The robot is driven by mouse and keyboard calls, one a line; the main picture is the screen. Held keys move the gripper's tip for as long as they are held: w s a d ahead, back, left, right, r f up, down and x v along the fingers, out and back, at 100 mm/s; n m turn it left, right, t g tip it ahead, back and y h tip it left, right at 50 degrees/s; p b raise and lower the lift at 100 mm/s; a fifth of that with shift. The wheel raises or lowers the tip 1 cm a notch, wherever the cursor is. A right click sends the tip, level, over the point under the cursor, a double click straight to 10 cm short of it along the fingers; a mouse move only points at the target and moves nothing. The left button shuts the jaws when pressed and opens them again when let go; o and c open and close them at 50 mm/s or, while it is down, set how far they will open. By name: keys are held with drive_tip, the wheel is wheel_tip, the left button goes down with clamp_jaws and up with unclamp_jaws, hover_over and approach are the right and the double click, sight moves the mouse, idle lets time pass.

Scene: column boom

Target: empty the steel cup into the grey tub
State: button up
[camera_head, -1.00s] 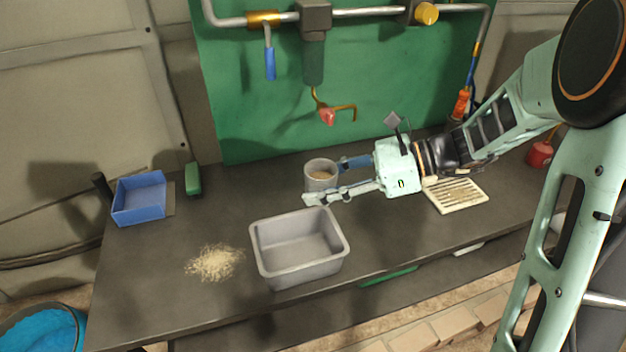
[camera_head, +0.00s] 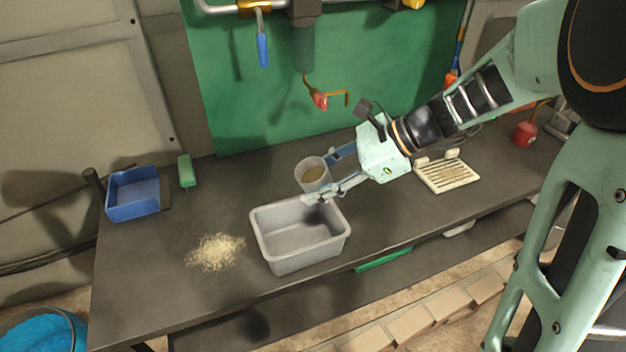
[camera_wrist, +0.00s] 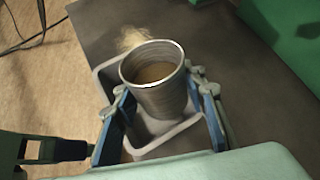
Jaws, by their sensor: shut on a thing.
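The grey tub (camera_head: 262,242) stands on the bench and looks empty in the part I see. In the wrist view the tub (camera_wrist: 106,76) is partly hidden behind the cup.
A pile of tan grains (camera_head: 215,252) lies on the dark bench (camera_head: 150,290) left of the tub. A pale slatted rack (camera_head: 447,174) lies to the right.

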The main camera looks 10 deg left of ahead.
drive_tip(key=shift+f+t+h, duration=0.3)
drive_tip(key=shift+f+h, duration=0.1)
drive_tip(key=shift+f, duration=0.05)
drive_tip(key=f+n+t+h, duration=0.1)
drive_tip(key=f+h, duration=0.1)
drive_tip(key=f+n+t+h, duration=0.1)
drive_tip(key=f+t+h, duration=0.1)
drive_tip(key=shift+w+d+f+t+h, duration=0.15)
drive_tip(key=shift+d+t+h, duration=0.05)
drive_tip(key=shift+t+h, duration=0.1)
drive_tip(key=shift+p, duration=0.4)
drive_tip(key=shift+a+f, duration=0.1)
drive_tip(key=shift+f, duration=0.05)
idle(2.2)
